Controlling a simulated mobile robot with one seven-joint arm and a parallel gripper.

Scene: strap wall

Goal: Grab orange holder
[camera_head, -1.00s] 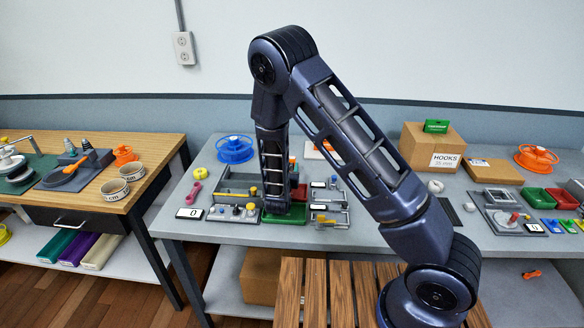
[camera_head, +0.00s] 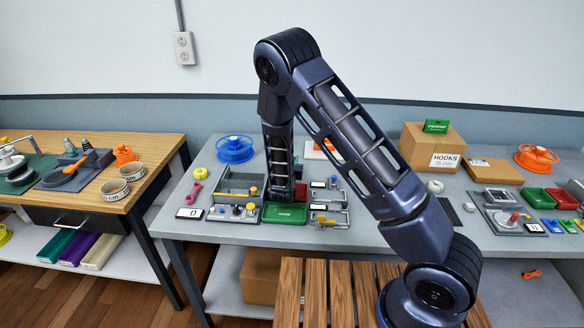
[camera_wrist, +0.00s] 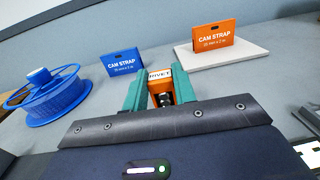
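In the wrist view an orange holder (camera_wrist: 159,86) with a white label reading "RIVET" stands between the two teal fingers of my gripper (camera_wrist: 160,92). A dark piece shows at its near side. The fingers lie close along its left and right sides; whether they press on it I cannot tell. In the head view my own arm hides the gripper and this holder.
Behind the fingers stand a blue cam strap box (camera_wrist: 122,62) and an orange cam strap box (camera_wrist: 212,43), the latter on a pale plate (camera_wrist: 250,59). A blue spool (camera_wrist: 50,95) is at left. A green tray (camera_head: 284,213) lies at the bench front.

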